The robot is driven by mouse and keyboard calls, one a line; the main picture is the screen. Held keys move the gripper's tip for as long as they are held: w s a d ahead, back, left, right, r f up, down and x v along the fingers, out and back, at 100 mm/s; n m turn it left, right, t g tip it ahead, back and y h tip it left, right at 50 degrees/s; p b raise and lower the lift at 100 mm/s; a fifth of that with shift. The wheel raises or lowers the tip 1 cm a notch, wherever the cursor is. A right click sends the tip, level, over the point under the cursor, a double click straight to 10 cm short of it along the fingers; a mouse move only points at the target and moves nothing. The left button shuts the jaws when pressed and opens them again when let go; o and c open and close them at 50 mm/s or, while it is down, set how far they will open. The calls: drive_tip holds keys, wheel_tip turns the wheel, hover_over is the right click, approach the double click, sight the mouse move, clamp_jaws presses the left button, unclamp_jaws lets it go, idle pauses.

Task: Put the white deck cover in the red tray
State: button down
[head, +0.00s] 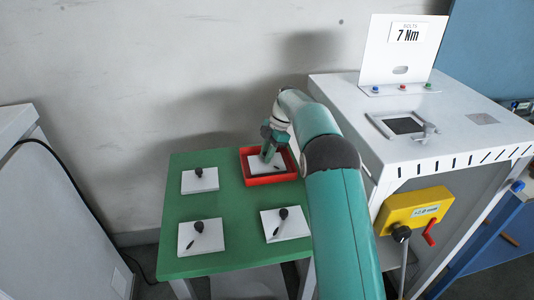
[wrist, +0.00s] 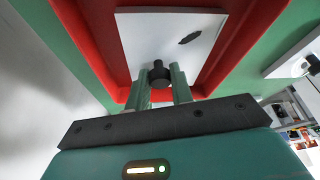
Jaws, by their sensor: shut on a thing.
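The white deck cover (wrist: 185,40) is a flat white plate with a black knob (wrist: 159,74) and a dark oval mark. It is inside the outline of the red tray (wrist: 97,62) in the wrist view; whether it rests on the tray floor I cannot tell. My gripper (wrist: 160,84) is shut on the black knob, one finger on each side. In the head view my gripper (head: 269,152) reaches down into the red tray (head: 271,180) at the back right of the green table, and part of the white plate (head: 276,162) shows beside it.
Three other white plates with black knobs lie on the green table (head: 245,218): back left (head: 200,181), front left (head: 201,238) and front right (head: 286,224). A white cabinet (head: 450,135) with a raised "7 Nm" panel stands right of my arm. A wall is behind.

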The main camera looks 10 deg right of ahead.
drive_tip(key=shift+f, duration=0.15)
drive_tip(key=c, duration=1.2)
unclamp_jaws()
drive_tip(key=shift+c, duration=0.2)
